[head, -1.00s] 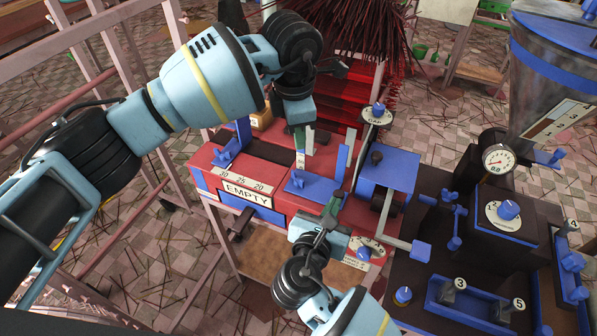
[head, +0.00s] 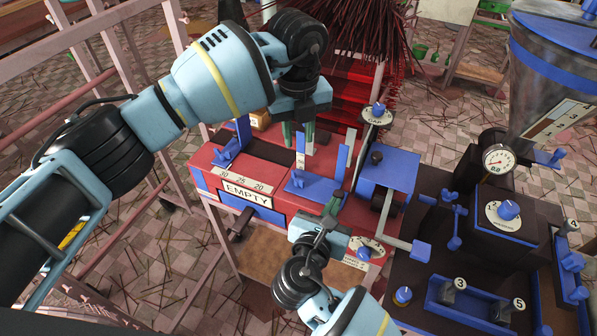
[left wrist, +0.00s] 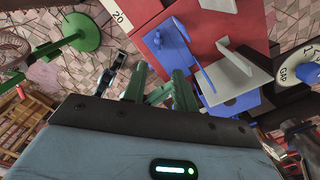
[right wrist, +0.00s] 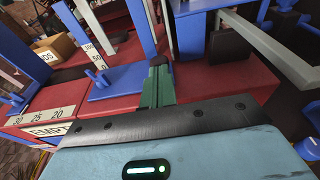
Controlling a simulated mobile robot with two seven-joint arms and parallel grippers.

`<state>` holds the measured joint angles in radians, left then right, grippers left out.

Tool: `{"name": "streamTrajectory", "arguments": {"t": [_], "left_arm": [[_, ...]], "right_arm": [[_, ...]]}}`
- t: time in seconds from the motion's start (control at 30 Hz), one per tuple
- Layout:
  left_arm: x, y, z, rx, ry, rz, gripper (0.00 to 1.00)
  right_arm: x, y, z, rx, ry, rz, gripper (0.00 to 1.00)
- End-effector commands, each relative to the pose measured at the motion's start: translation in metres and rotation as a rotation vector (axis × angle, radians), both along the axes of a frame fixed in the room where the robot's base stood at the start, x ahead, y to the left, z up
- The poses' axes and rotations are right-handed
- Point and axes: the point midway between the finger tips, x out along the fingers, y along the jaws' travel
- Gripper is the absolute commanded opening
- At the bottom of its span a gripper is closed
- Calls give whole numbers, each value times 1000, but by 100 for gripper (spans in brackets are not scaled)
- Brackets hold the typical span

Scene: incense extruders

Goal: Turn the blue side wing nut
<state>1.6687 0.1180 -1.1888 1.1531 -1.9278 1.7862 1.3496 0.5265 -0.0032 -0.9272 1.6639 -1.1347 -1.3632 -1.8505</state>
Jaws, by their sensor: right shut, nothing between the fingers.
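Small blue wing nuts sit on blue angle brackets on the red machine: a left wing nut (head: 226,153) and a middle wing nut (head: 298,180). I cannot tell for certain which one the task means. My left gripper (head: 298,138) is open and empty above the red top, between the two brackets. Its green fingers (left wrist: 162,85) are apart in the left wrist view, where a blue wing nut (left wrist: 157,39) shows beyond them. My right gripper (head: 334,202) is shut and empty beside the middle bracket (right wrist: 118,82), in front of the tall blue plate.
A blue block machine (head: 390,168) with a crank stands right of the brackets. Farther right is a dark machine with a gauge (head: 498,157), knobs and more blue wing nuts. A pink frame (head: 92,60) stands at the left. Red incense sticks (head: 340,25) fan out behind.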

Motion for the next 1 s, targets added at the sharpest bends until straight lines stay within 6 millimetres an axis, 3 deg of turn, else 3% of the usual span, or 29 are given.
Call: {"name": "streamTrajectory", "arguments": {"t": [0.23, 0.63, 0.77, 1.0], "left_arm": [[-1, 0, -1, 1, 18, 249, 28], [-1, 0, -7, 1, 23, 302, 28], [-1, 0, -22, 3, 24, 301, 28], [-1, 0, -66, 3, 25, 301, 28]], "right_arm": [[0, 0, -1, -1, 1, -1, 0], [0, -1, -1, -1, 1, -1, 0], [0, -1, -1, -1, 1, -1, 0], [0, -1, -1, -1, 1, -1, 0]]}}
